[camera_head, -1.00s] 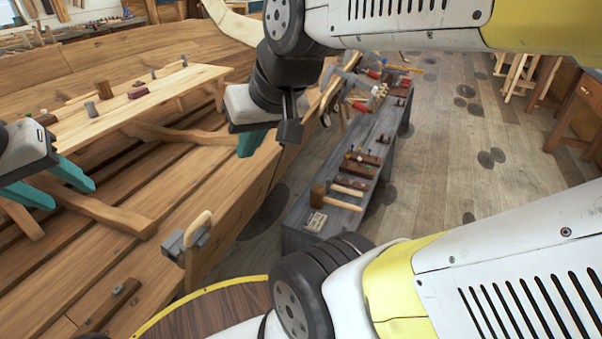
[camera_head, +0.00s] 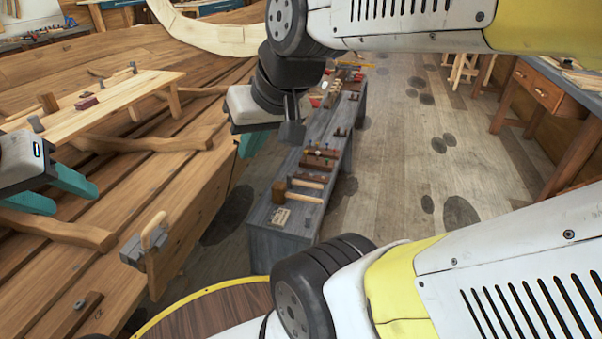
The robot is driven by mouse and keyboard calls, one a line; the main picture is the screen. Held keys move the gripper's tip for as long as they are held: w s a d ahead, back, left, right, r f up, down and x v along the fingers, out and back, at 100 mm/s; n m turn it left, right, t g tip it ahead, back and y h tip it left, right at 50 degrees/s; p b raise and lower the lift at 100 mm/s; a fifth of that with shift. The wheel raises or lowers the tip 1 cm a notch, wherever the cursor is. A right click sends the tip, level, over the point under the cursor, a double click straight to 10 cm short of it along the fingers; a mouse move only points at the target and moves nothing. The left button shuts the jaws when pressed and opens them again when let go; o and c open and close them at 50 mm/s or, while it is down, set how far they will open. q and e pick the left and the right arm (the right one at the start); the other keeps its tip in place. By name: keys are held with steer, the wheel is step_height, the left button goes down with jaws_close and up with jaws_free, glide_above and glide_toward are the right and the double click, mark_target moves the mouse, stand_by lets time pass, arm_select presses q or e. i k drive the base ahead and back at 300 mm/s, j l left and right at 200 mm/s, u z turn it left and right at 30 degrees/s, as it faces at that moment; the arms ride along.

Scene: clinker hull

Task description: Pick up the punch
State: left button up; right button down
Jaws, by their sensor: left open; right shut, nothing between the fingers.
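I cannot make out which item is the punch. Small tools stand on a plank bench (camera_head: 125,92) inside the hull: a dark grey cylinder (camera_head: 37,123), a wooden cylinder (camera_head: 48,103) and a dark red block (camera_head: 87,102). More tools lie on a long grey bench (camera_head: 275,238), too small to name surely. My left gripper (camera_head: 76,197) is at the left edge, its teal fingers apart and empty, in front of the plank bench. My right gripper (camera_head: 247,150) points down left of the grey bench, shut and empty, its fingers partly hidden by its own body.
A wooden mallet (camera_head: 278,193) and a pale card (camera_head: 281,217) lie at the grey bench's near end. A clamp-like tool (camera_head: 146,245) sits on the hull edge. A drawer workbench (camera_head: 541,92) stands right.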

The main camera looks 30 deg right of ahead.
mark_target(307, 217)
steer(key=l+z, duration=0.1)
steer(key=z, duration=0.4)
steer(key=i+z, duration=0.1)
steer(key=z, duration=0.35)
steer(key=i+l, duration=0.15)
steer(key=l, duration=0.2)
steer(key=i+l, duration=0.2)
steer(key=l, duration=0.15)
steer(key=i+l+u, duration=0.1)
steer(key=l, duration=0.2)
steer(key=i+l, duration=0.2)
steer(key=l, duration=0.15)
